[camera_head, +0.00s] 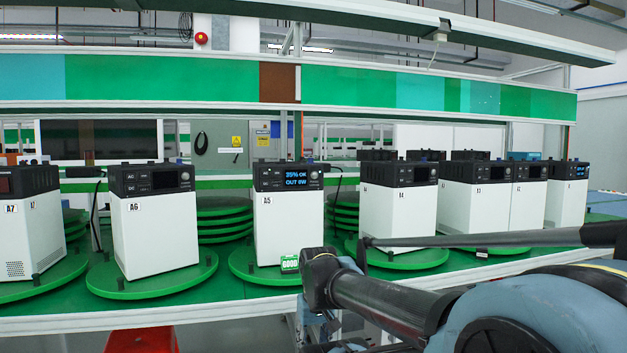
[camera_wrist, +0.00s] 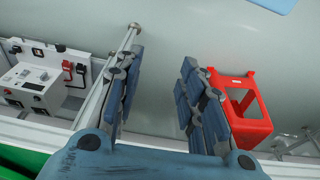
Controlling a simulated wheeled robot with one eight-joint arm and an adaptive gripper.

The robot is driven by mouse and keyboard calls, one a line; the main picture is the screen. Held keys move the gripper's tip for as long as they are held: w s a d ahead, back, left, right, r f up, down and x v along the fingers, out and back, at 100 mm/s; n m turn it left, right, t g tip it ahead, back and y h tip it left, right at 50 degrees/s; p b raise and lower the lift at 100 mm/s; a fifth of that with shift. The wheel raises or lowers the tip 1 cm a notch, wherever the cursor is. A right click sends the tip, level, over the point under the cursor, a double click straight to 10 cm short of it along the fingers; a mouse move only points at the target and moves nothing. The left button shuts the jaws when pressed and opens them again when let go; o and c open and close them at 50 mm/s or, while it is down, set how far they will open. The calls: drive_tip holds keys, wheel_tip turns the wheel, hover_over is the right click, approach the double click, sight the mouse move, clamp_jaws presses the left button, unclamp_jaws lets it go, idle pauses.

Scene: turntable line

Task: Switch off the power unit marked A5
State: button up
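The power unit marked A5 (camera_head: 288,222) stands upright near the middle of the head view, a white box with a black top panel. Its lit blue screen (camera_head: 303,179) reads "35% OK" and "OUT 0W". Small buttons lie left of the screen. My arm crosses the lower right in front of the bench. In the wrist view my gripper (camera_wrist: 160,66) is open and empty, its two fingers apart over the floor. A5 is not visible there.
Unit A6 (camera_head: 156,225) stands left of A5, and A7 (camera_head: 20,225) at the far left. Unit A4 (camera_head: 398,212) and others stand right. A shelf beam (camera_head: 180,80) runs above. A red stool (camera_wrist: 245,110) and a white panel with switches (camera_wrist: 35,85) show in the wrist view.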

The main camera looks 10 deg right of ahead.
clamp_jaws()
idle(1.2)
